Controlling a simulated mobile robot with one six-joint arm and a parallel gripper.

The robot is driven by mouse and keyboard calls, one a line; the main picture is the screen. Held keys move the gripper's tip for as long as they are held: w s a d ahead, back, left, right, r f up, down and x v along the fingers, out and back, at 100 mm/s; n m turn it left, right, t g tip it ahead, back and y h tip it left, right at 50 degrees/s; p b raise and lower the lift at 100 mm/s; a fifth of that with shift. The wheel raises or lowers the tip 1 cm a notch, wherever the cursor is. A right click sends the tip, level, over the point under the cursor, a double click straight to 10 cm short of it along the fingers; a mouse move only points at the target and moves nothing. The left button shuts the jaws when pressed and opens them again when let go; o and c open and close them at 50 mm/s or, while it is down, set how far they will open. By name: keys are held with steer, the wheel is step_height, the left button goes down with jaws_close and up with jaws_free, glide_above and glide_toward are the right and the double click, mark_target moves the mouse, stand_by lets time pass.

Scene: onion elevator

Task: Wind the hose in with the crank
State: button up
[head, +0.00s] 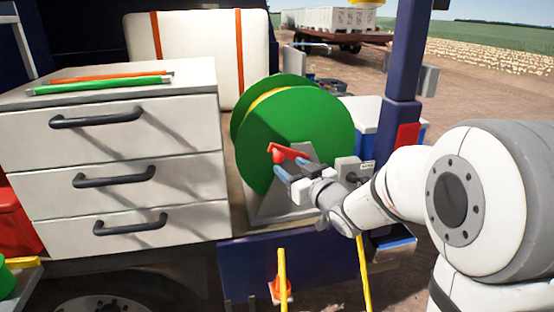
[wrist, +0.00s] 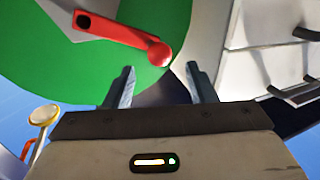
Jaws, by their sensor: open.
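The green hose reel (head: 297,130) stands on a grey bracket (head: 272,205) on the vehicle deck. A yellow band of hose shows between its discs. The red crank (head: 287,152) sits at the reel's middle. In the wrist view the crank (wrist: 125,35) runs from its hub at upper left to a round knob (wrist: 158,53) at its right end. My gripper (head: 284,181) is just below the crank in the head view. In the wrist view my gripper (wrist: 160,75) is open and empty, its fingertips a little below the knob. Whether they touch it, I cannot tell.
A white drawer cabinet (head: 120,160) stands left of the reel, with green and orange rods (head: 100,85) on top. A dark blue post (head: 402,70) rises at right, beside a small grey box (head: 349,168). Yellow rails (head: 282,280) stand in front below.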

mark_target(281, 160)
steer(key=p+x, duration=0.1)
steer(key=x, duration=0.6)
steer(key=shift+c, duration=0.4)
jaws_close()
steer(key=shift+s+a, duration=0.1)
steer(key=shift+a, duration=0.05)
